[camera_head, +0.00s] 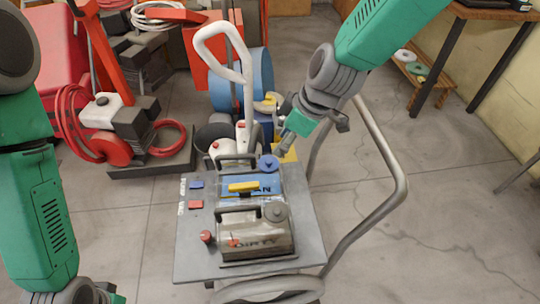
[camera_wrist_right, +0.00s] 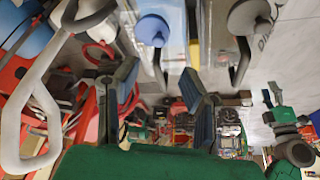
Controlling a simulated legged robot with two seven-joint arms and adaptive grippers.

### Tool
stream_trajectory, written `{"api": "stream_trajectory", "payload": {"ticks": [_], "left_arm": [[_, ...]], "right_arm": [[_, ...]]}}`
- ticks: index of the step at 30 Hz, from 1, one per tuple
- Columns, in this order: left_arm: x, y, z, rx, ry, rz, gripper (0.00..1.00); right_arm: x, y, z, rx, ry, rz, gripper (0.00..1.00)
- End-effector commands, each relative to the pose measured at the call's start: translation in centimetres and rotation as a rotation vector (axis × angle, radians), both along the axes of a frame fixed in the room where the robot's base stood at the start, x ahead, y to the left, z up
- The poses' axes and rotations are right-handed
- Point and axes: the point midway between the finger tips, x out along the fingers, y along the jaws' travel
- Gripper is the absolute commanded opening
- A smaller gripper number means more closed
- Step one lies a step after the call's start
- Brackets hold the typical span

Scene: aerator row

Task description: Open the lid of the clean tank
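The clean tank (camera_head: 262,183) has a blue label and sits at the back of the cart top, with a black handle. Its round blue lid (camera_head: 268,162) is on top at the right and looks closed. It also shows in the right wrist view (camera_wrist_right: 153,28). My right gripper (camera_head: 281,147) is just above and behind the blue lid, apart from it. Its two fingers (camera_wrist_right: 158,92) are spread with nothing between them. My left gripper (camera_head: 115,299) is at the bottom left edge, mostly cut off, its fingers hidden.
The dirty tank (camera_head: 255,243) with a grey lid (camera_head: 275,212) stands in front of the clean tank. Red and blue buttons and a red knob (camera_head: 207,237) line the left side. A white looped handle (camera_head: 222,60) rises behind. A grey rail (camera_head: 385,160) curves along the right.

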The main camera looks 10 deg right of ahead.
Motion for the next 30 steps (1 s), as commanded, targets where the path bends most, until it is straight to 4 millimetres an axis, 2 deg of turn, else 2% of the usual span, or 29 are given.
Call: {"api": "stream_trajectory", "payload": {"ticks": [1,6,12,17,25,28,30], "left_arm": [[0.0,0.0,0.0,0.0,-0.001,0.0,0.37],[0.1,0.0,0.1,0.0,-0.001,0.0,0.37],[0.1,0.0,0.2,0.0,-0.001,0.0,0.37],[0.1,0.0,0.2,0.0,-0.001,0.0,0.37],[0.1,0.0,0.2,0.0,-0.001,0.0,0.37],[0.1,0.0,0.2,0.0,-0.001,0.0,0.37],[0.1,0.0,0.2,0.0,-0.001,0.0,0.37]], "right_arm": [[0.2,0.4,-1.3,0.0,0.004,-0.001,0.37],[0.8,1.6,-4.4,0.0,0.002,-0.001,0.37],[1.2,2.5,-6.8,0.0,-0.001,0.0,0.37],[1.4,2.8,-7.6,0.0,0.0,-0.002,0.37],[1.5,2.8,-7.7,0.0,-0.002,-0.002,0.37],[1.4,2.8,-7.7,0.0,-0.002,-0.002,0.02],[1.5,2.8,-7.7,0.001,-0.001,-0.001,0.0]]}}
